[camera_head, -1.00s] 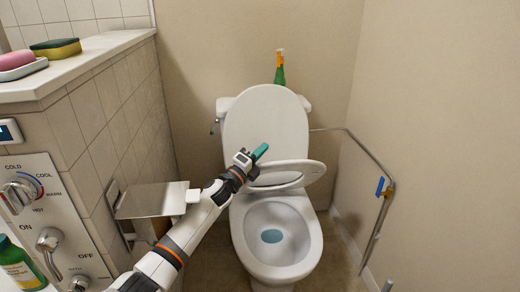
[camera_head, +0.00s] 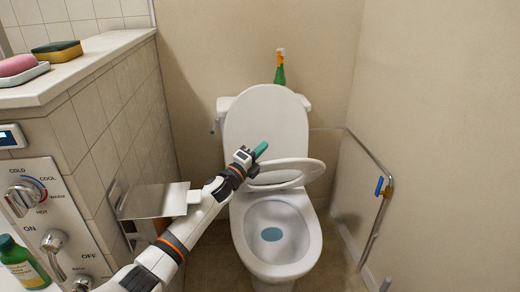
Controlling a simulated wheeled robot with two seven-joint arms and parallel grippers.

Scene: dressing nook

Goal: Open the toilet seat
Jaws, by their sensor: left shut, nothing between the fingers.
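The toilet (camera_head: 308,250) stands ahead against the back wall, its bowl open with water showing. Its lid (camera_head: 268,112) is upright against the tank. The seat ring (camera_head: 318,170) is partly raised, tilted between the bowl and the lid. My left gripper (camera_head: 260,150) is shut and empty, at the left side of the seat in front of the lower lid. The arm and gripper hide part of the seat's left side; whether they touch it I cannot tell. My right gripper is not in view.
A metal paper holder (camera_head: 155,201) juts from the tiled half-wall at left, close to my left arm. A grab bar (camera_head: 372,160) runs along the right wall. A green bottle (camera_head: 280,72) stands on the tank. A shower control panel (camera_head: 50,215) is at far left.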

